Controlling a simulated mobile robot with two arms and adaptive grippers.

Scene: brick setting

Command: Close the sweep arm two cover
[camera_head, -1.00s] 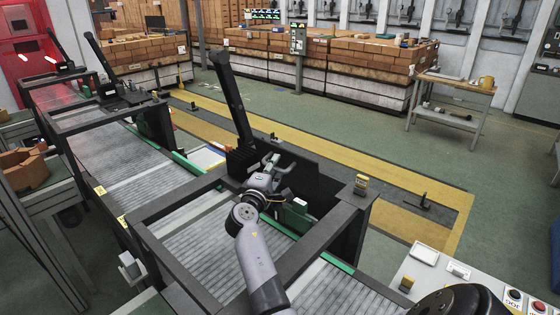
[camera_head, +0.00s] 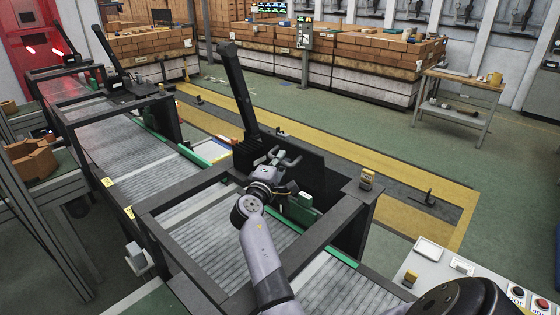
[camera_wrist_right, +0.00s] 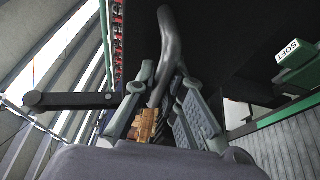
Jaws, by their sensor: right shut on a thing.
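A dark cover panel (camera_head: 302,172) stands open and tilted at the far side of the nearest conveyor frame, beside a tall black sweep arm (camera_head: 238,90). I cannot read a number on it. My right gripper (camera_head: 280,172) is at the panel's near side, over the conveyor. In the right wrist view, the gripper's grey fingers (camera_wrist_right: 165,115) are shut around a curved grey bar handle (camera_wrist_right: 170,45), which runs up toward the dark panel (camera_wrist_right: 240,40). The fingertips partly hide the grip point. My left gripper is not in view.
Roller conveyor (camera_head: 220,248) lies under my right arm, framed by dark beams (camera_head: 195,285). Another black sweep arm (camera_head: 105,55) stands farther back left. A control panel (camera_head: 440,265) is at lower right. A side table (camera_head: 455,85) and open green floor lie beyond the yellow floor lines.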

